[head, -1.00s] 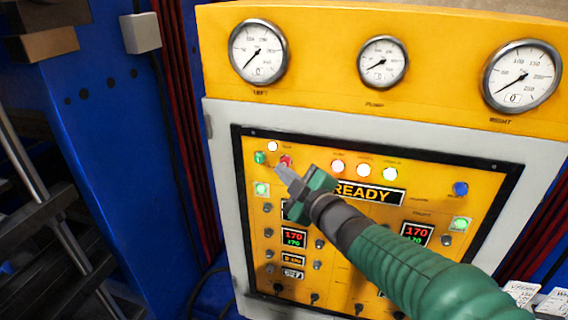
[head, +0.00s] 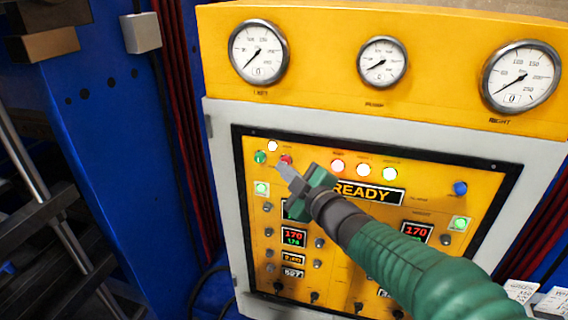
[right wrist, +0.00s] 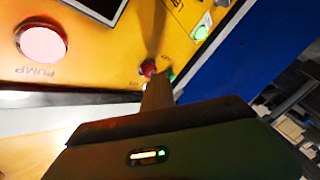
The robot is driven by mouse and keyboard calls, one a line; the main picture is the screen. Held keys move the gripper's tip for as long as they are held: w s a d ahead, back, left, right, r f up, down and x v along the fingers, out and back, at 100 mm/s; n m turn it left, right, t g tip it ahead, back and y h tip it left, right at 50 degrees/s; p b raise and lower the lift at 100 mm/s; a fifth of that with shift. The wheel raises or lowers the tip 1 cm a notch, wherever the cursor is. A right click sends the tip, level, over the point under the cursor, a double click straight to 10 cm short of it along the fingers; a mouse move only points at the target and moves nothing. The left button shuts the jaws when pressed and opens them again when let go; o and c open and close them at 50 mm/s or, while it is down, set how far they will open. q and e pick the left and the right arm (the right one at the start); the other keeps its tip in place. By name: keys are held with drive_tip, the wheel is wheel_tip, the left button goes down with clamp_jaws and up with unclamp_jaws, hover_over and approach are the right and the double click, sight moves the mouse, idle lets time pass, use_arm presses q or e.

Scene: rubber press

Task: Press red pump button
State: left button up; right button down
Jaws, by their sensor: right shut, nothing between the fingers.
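The red pump button (head: 286,160) sits at the upper left of the yellow control panel (head: 330,270), just right of a green button (head: 260,157). My right gripper (head: 282,170) is shut and empty, its tips at the red button's lower edge in the head view. In the right wrist view the red button (right wrist: 148,68) shows just beyond the closed fingers (right wrist: 157,90), which partly cover the green button (right wrist: 169,75). I cannot tell whether the tips touch the red button. My left gripper is not in view.
A white lamp (head: 272,146) sits just above the two buttons. Several lit lamps, a READY display (head: 367,193) and a blue button (head: 460,188) are on the panel. Three gauges (head: 382,62) are above. A blue press frame (head: 115,150) stands at left.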

drive_tip(key=shift+w+d, duration=0.15)
drive_tip(key=shift+w, duration=0.35)
idle(0.3)
idle(0.4)
drive_tip(key=shift+s+a+b, duration=0.15)
drive_tip(key=shift+s+b, duration=0.2)
drive_tip(key=shift+s, duration=0.25)
drive_tip(key=shift+s+a+b, duration=0.15)
drive_tip(key=shift+s+b, duration=0.15)
drive_tip(key=shift+s, duration=0.3)
drive_tip(key=s+b, duration=0.1)
drive_tip(key=s+a+b, duration=0.1)
drive_tip(key=s, duration=0.1)
drive_tip(key=s+b, duration=0.1)
drive_tip(key=shift+s+a+b, duration=0.3)
drive_tip(key=shift+s+a, duration=0.05)
drive_tip(key=shift+s, duration=0.05)
